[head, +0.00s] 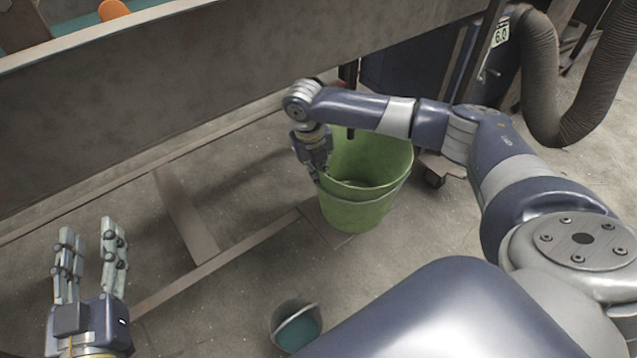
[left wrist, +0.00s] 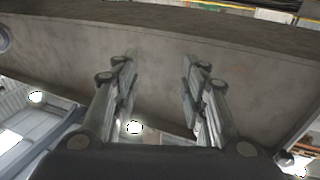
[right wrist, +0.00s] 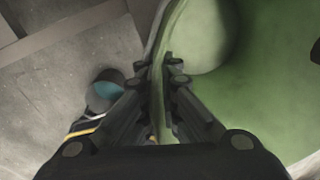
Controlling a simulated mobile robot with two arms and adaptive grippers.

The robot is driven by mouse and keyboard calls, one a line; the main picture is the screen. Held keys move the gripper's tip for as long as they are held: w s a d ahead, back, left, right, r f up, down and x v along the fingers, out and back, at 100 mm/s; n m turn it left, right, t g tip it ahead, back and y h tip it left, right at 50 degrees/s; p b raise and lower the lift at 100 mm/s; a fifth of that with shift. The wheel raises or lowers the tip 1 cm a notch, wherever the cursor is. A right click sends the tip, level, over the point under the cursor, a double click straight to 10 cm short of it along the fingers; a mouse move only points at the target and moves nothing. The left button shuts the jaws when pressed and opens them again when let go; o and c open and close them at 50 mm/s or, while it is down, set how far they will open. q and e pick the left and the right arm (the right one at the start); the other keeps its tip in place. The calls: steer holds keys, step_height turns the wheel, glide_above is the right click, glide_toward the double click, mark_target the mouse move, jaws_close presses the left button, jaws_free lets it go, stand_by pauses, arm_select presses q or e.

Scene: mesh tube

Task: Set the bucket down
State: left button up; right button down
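The green bucket (head: 365,205) is upright near the middle of the head view, beside a beam on the floor. I cannot tell whether its base touches the floor. My right gripper (head: 317,172) is at the bucket's left rim, pointing down. In the right wrist view, the fingers of my right gripper (right wrist: 167,68) close on the wall of the green bucket (right wrist: 225,105), one inside and one outside. My left gripper (head: 88,234) is open and empty at the lower left, away from the bucket. It also shows open in the left wrist view (left wrist: 158,72).
A large metal trough (head: 180,85) spans the top left above floor beams (head: 240,262). A small grey bucket (head: 296,325) with teal inside stands at the bottom centre. A dark machine (head: 410,75) and a thick hose (head: 580,115) are at the right.

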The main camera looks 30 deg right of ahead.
arm_select(q)
step_height(320, 180, up, 8)
steer(key=s+t+h+b, duration=0.1)
steer(key=s+t, duration=0.1)
steer(key=t, duration=0.2)
steer(key=shift+d+f+h, duration=0.15)
steer(key=shift+d+h, duration=0.1)
steer(key=shift+h, duration=0.05)
arm_select(e)
step_height(320, 180, down, 3)
steer(key=shift+f, duration=0.15)
steer(key=c, duration=2.3)
jaws_free()
steer(key=shift+f, duration=0.15)
arm_select(q)
steer(key=shift+w+f, duration=0.1)
steer(key=shift+f, duration=0.1)
arm_select(e)
steer(key=o, duration=0.5)
arm_select(q)
steer(key=shift+b, duration=0.3)
